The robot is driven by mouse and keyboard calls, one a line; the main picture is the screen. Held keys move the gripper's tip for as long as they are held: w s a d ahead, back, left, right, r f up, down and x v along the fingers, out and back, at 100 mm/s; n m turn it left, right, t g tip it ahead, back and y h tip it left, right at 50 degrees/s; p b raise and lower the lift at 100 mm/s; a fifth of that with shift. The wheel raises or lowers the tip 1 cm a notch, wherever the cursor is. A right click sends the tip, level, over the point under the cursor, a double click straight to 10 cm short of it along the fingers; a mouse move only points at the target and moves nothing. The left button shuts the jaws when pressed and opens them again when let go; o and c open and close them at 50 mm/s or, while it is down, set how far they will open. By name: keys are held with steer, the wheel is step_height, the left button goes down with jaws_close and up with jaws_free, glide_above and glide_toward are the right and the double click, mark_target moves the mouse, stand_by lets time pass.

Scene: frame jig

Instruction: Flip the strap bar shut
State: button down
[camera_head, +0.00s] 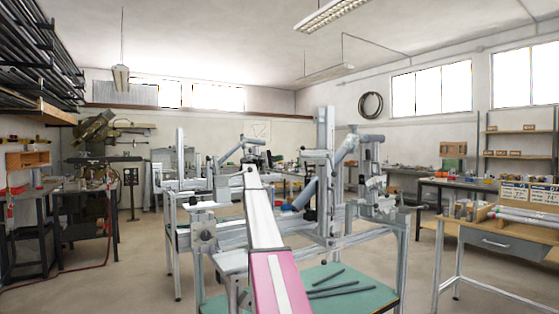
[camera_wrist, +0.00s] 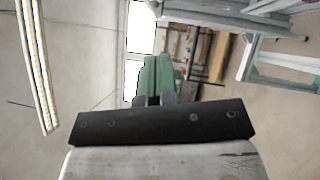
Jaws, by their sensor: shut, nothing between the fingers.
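The frame jig (camera_head: 327,130) stands in the middle of the head view as a grey metal frame with upright posts, clamps and a blue-grey cylinder. I cannot single out the strap bar among its parts, or tell how far it is swung. My gripper (camera_wrist: 154,99) shows in the wrist view as two short grey fingertips beyond a dark plate, shut and empty. A green, long-shaped thing shows behind the fingertips; I cannot tell whether it touches them. In the head view my arm covers part of the jig, and the fingers are too small to make out there.
A green lower shelf (camera_head: 370,293) with several dark rods lies in the jig's base. A workbench with a drawer (camera_head: 497,241) stands at the right, with tubes and boxes on top. A dark workbench (camera_head: 30,190) stands at the left. Bare floor (camera_head: 130,265) shows left of the jig.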

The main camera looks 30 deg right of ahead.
steer(key=s+d+r, duration=0.2)
steer(key=s+d, duration=0.5)
steer(key=shift+r, duration=0.1)
steer(key=shift+d, duration=0.15)
stand_by(0.3)
